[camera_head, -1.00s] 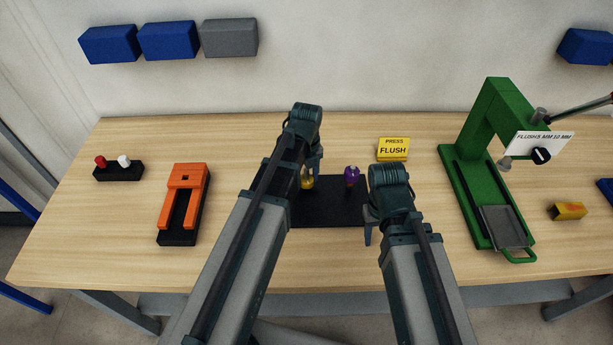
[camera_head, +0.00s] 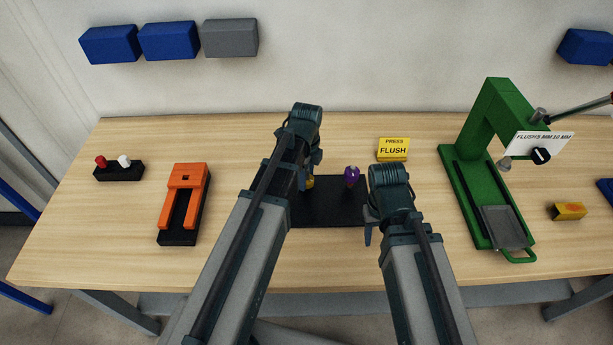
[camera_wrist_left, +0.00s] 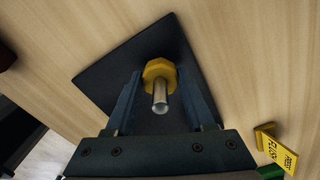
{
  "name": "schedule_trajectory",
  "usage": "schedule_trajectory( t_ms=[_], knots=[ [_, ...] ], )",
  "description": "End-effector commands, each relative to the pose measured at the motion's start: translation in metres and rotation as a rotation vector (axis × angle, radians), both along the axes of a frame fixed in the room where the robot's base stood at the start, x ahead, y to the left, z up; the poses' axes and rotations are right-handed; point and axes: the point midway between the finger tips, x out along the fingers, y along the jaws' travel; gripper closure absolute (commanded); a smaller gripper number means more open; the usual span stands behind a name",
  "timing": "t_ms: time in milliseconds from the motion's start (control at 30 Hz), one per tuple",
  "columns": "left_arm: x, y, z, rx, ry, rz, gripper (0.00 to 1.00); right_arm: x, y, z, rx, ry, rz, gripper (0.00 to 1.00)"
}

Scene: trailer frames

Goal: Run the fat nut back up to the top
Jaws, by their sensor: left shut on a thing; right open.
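A yellow hex nut (camera_wrist_left: 158,72) sits around a silver stud (camera_wrist_left: 160,97), whose plain end sticks out past the nut toward the left wrist camera. In the head view the yellow nut (camera_head: 309,183) is mostly hidden behind my left gripper (camera_head: 311,175). My left gripper's two fingers (camera_wrist_left: 159,78) are shut on the yellow nut, one on each side. A purple nut (camera_head: 351,174) stands to its right on the same black plate (camera_head: 330,213). My right gripper (camera_head: 370,234) is open and empty near the plate's right edge.
An orange fixture (camera_head: 187,180) and a black box with red and white buttons (camera_head: 119,172) are at left. A yellow sign (camera_head: 393,149) stands behind the plate. A green press (camera_head: 475,190) and a small yellow block (camera_head: 567,211) are at right.

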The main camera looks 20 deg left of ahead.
Motion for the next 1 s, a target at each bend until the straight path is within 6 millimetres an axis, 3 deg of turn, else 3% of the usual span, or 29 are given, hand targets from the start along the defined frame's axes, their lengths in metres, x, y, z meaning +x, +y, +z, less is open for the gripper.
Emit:
schedule_trajectory(
  t_ms=[1000],
  knots=[
    [-0.0029,-0.0009,-0.001,-0.001,0.005,0.965,1.0,0.0,0.0,-0.001,0.0,0.0,0.0,0.5]
  ],
)
